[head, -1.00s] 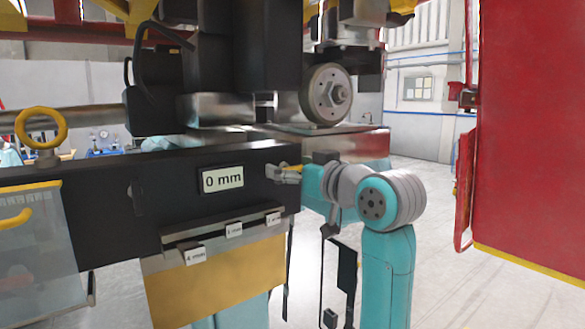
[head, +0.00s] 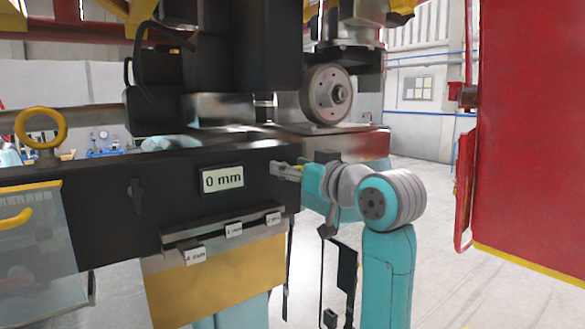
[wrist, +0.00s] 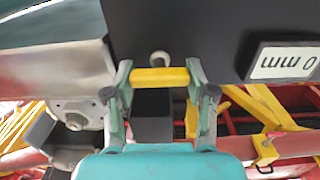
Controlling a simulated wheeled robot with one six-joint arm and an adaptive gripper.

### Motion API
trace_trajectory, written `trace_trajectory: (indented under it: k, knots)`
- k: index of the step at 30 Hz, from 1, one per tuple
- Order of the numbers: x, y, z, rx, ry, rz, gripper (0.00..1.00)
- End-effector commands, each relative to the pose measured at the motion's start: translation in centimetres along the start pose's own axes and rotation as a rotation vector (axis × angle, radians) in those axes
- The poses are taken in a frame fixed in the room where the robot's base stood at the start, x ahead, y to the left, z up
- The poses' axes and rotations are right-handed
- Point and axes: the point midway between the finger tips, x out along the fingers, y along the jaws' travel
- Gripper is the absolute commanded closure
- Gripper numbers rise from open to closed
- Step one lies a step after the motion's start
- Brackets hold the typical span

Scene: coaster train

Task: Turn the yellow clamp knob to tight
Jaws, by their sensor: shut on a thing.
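The yellow clamp knob (wrist: 165,78) shows in the wrist view as a short yellow bar in front of the black panel (wrist: 222,22). It lies level across that picture, with a round grey end just above it. My gripper (wrist: 160,84) is shut on the bar, one finger at each end. In the head view my gripper (head: 284,171) is at the right end of the black panel, right of the 0 mm display (head: 222,179). The knob is mostly hidden there. I see no tight mark.
A gold plate (head: 222,276) with a ledge of mm labels hangs below the display. A metal wheel (head: 322,95) stands above my gripper. A red panel (head: 530,130) is at the right. Bare floor (head: 440,275) shows between my arm and the red panel.

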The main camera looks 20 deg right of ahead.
Motion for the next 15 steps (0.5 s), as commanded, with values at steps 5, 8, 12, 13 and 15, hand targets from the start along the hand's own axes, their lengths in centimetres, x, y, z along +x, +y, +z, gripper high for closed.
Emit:
trace_trajectory:
  k: [5, 8, 12, 13, 15]
  knots:
    - [0.01, 0.0, 0.02, 0.001, 0.0, 0.0, 0.19]
    - [0.01, 0.0, 0.01, 0.001, 0.0, 0.0, 0.19]
    - [0.01, 0.0, 0.01, 0.0, 0.0, 0.0, 0.19]
    - [-0.01, 0.0, 0.01, 0.0, 0.0, 0.0, 0.19]
    - [-0.18, 0.02, 0.0, 0.0, 0.0, 0.0, 0.19]
